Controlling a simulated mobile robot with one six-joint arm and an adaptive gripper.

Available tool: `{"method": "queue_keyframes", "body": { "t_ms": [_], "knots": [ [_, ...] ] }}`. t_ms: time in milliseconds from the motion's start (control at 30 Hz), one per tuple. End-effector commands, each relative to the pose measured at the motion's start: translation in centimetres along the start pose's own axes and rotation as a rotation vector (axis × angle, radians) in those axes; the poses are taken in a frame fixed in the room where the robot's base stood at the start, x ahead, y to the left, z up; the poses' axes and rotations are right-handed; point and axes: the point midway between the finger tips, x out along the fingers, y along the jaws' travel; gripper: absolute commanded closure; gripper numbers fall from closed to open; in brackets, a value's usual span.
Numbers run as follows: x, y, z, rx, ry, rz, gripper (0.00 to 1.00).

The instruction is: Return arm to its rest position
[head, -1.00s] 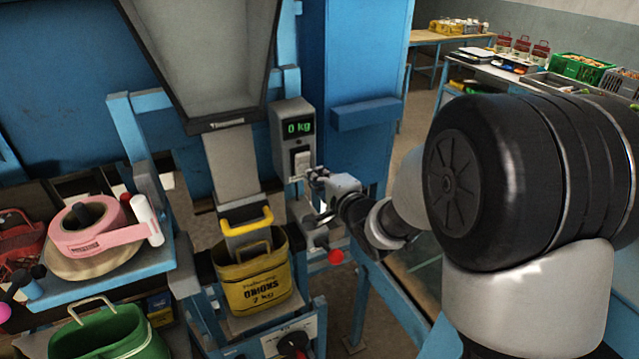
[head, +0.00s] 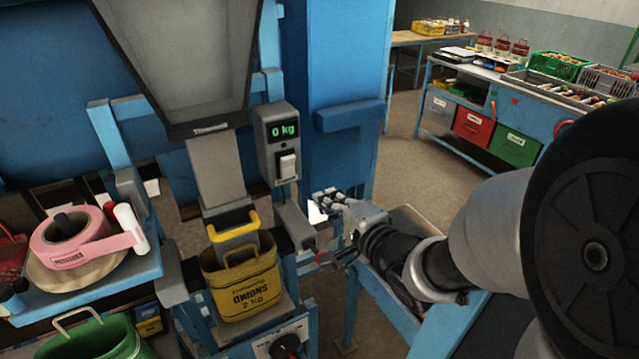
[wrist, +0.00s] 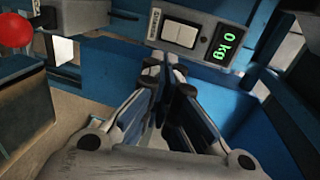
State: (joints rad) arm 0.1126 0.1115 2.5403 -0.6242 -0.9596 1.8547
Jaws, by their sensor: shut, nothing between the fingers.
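My gripper (head: 326,203) is in the middle of the head view, at the end of my arm, which comes in from the right. It is below and to the right of the grey scale box (head: 281,150), whose display reads 0 kg. In the wrist view the gripper's fingers (wrist: 168,75) are together with nothing between them. They point toward the scale box, which shows beyond the tips with its white switch (wrist: 181,34). The gripper looks clear of the yellow onion sack (head: 243,287) at its left, which sits under the grey chute.
A blue side table (head: 120,288) with a pink tape roll (head: 72,240) stands at the left, beside a green sack (head: 95,340). A red knob (wrist: 16,29) is near the gripper. A blue column (head: 338,70) rises behind. Floor (head: 425,165) is open toward the back bench.

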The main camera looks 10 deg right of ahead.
Motion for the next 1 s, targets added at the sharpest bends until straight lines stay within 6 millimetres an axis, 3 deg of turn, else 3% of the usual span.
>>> {"method": "queue_keyframes", "body": {
  "t_ms": [300, 467, 567, 767, 1000],
  "knots": [
    [-0.1, 0.0, -0.2, -0.017, 0.008, 0.006, 1.0],
    [-1.1, 0.1, -1.7, -0.172, 0.085, 0.085, 1.0],
    [-2.8, 0.5, -3.2, -0.338, 0.154, 0.195, 1.0],
    [-8.1, 1.9, -4.9, -0.641, 0.204, 0.472, 1.0],
    [-16.1, 4.6, -3.1, -0.908, 0.042, 0.783, 1.0]
  ]
}}
